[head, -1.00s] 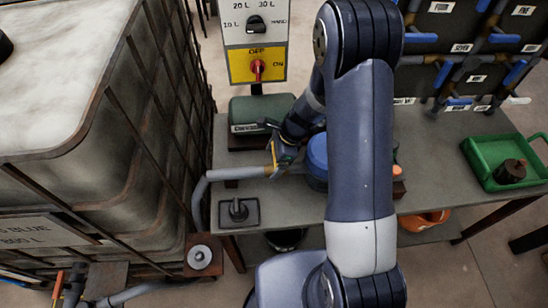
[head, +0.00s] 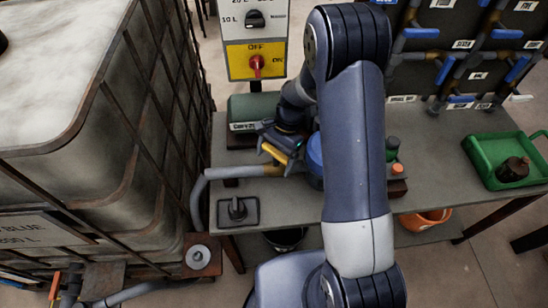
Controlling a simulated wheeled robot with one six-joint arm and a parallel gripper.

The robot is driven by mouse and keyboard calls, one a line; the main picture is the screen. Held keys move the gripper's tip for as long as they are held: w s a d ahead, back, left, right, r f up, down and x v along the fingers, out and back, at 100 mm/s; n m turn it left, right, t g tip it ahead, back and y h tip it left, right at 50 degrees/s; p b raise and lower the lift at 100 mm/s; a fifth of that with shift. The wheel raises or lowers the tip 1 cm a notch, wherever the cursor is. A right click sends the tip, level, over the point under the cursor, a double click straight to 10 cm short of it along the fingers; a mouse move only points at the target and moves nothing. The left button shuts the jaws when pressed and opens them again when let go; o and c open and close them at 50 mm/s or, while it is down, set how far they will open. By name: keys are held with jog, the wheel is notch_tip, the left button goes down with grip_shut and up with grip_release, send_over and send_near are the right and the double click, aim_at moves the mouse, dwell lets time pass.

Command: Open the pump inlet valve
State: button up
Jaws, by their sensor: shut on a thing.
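The pump inlet pipe, a grey hose (head: 230,172), runs from the tank side onto the bench and ends in a brass-coloured fitting (head: 272,170) beside the blue pump body (head: 315,153). A yellow lever (head: 273,153) shows above the fitting, slanting across the pipe line. My gripper (head: 283,151) is at this lever and seems shut on it. My fingers and wrist hide part of the lever and the valve body beneath.
A control box (head: 253,40) with a red switch on a yellow plate stands behind the bench. A green tray (head: 478,160) with a dark object is at right. The caged tank (head: 60,110) stands close at left.

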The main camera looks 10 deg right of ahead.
jog(key=n, duration=0.2)
jog(key=n+g+h+b, duration=0.1)
jog(key=n, duration=0.1)
jog(key=shift+n+h, duration=0.3)
jog(key=shift+s+d+n+h+b, duration=0.15)
jog(key=shift+n+h, duration=0.3)
jog(key=shift+n, duration=0.8)
jog(key=shift+w+d+n+h+b, duration=0.15)
jog(key=shift+n+h, duration=0.3)
jog(key=shift+n, duration=0.8)
jog(key=o, duration=0.7)
jog(key=shift+s, duration=0.1)
jog(key=v, duration=1.1)
jog(key=shift+w+b, duration=0.2)
jog(key=shift+b, duration=0.15)
jog(key=shift+a+f, duration=0.1)
jog(key=shift+f, duration=0.1)
jog(key=shift+g, duration=0.3)
jog(key=x, duration=1)
jog(key=shift+s+f+p, duration=0.2)
jog(key=shift+f+p, duration=0.1)
